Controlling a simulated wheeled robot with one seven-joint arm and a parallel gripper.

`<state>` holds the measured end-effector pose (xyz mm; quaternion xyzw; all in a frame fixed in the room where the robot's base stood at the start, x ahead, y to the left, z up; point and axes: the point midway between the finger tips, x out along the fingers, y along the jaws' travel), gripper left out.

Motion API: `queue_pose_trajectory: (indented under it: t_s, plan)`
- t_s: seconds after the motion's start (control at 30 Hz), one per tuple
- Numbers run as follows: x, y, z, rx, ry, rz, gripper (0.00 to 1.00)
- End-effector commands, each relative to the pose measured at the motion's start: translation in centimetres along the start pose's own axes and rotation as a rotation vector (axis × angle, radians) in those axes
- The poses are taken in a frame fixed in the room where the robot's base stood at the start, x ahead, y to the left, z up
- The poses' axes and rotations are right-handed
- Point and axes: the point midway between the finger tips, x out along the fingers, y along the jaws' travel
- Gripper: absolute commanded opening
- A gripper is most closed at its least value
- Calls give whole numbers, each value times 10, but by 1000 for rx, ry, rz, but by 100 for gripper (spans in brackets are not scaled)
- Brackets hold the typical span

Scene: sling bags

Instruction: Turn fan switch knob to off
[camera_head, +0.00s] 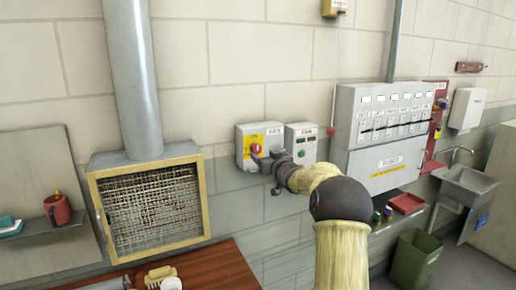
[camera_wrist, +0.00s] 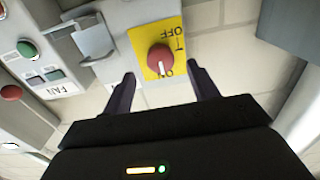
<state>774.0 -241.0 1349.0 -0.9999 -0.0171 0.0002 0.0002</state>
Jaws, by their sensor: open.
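The fan switch knob is red and round, on a yellow plate of a grey wall box (camera_head: 243,136). The knob shows in the wrist view (camera_wrist: 158,56), and its white mark points at the ON label; the OFF label is at the opposite end of the plate. Lettering appears upside down there. My gripper (camera_wrist: 163,80) is open and empty, with one dark finger on each side below the knob, not closed on it. In the head view my gripper (camera_head: 266,163) is at the box's lower right, in front of part of it, and the knob (camera_head: 256,149) shows just above.
A second box labelled FAN (camera_head: 301,131) with green and red buttons is just right. A grey lever bracket (camera_wrist: 92,38) sticks out beside the knob plate. A large breaker panel (camera_head: 385,115) is farther right; a caged fan (camera_head: 94,200) is at left.

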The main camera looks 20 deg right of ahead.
Motion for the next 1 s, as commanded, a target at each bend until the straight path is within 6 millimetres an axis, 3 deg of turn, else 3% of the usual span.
queue_pose_trajectory:
  t_s: [0.4,0.77,0.8,1.0]
  plan:
    - [49,0,-2,1,0,-1,59]
    - [54,0,0,0,0,0,59]
    - [54,0,0,0,0,0,57]
    - [54,0,0,0,0,0,18]
